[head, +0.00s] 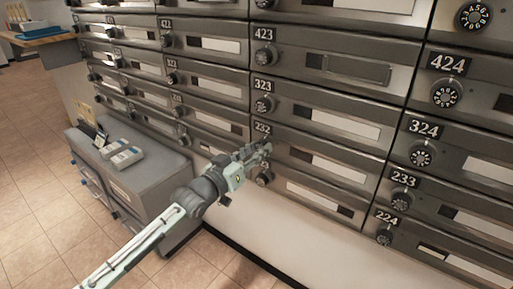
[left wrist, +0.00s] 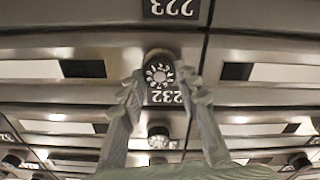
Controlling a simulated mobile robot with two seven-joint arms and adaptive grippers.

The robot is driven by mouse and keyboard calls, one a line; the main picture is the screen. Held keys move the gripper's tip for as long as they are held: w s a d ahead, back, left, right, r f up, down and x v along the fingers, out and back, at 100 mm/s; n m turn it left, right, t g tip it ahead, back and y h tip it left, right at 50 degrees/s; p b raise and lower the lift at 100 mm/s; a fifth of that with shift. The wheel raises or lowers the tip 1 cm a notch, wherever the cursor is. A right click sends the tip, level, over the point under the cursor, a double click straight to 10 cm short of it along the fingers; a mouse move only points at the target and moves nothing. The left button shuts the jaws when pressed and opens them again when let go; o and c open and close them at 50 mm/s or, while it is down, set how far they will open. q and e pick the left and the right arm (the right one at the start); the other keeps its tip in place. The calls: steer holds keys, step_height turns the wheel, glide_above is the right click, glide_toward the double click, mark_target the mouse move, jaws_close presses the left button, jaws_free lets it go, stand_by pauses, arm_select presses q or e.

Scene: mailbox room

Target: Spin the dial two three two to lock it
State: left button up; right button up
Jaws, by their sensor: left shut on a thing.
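The mailbox labelled 232 (head: 312,161) has a grey door with a pale slot, in the middle of the head view. Its dark round dial with white marks (left wrist: 159,74) shows between the fingertips of my left gripper (left wrist: 161,84) in the left wrist view, where the picture is upside down. My left gripper (head: 261,150) is shut on this dial, just below the 232 plate (head: 262,128). In the head view the gripper mostly hides the dial, and the dial's reading is too small to tell. My right gripper is not in view.
Dial 323 (head: 264,105) is just above, and another dial (head: 264,178) lies close below my gripper. A grey cabinet (head: 165,180) with small boxes on top (head: 122,157) stands left of my arm. The tiled floor (head: 45,190) is clear at the left.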

arm_select(q)
steer(key=shift+m, duration=0.5)
steer(key=m+p, duration=0.1)
steer(key=m, duration=0.2)
steer(key=shift+d+m, duration=0.1)
steer(key=shift+m, duration=0.2)
steer(key=m+p, duration=0.1)
steer(key=m, duration=0.1)
steer(key=shift+m, duration=0.4)
steer(key=m+p, duration=0.1)
steer(key=m, duration=0.4)
steer(key=shift+f, duration=0.1)
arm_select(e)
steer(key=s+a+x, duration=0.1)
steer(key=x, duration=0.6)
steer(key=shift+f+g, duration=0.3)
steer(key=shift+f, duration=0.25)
arm_select(q)
steer(key=shift+m, duration=0.3)
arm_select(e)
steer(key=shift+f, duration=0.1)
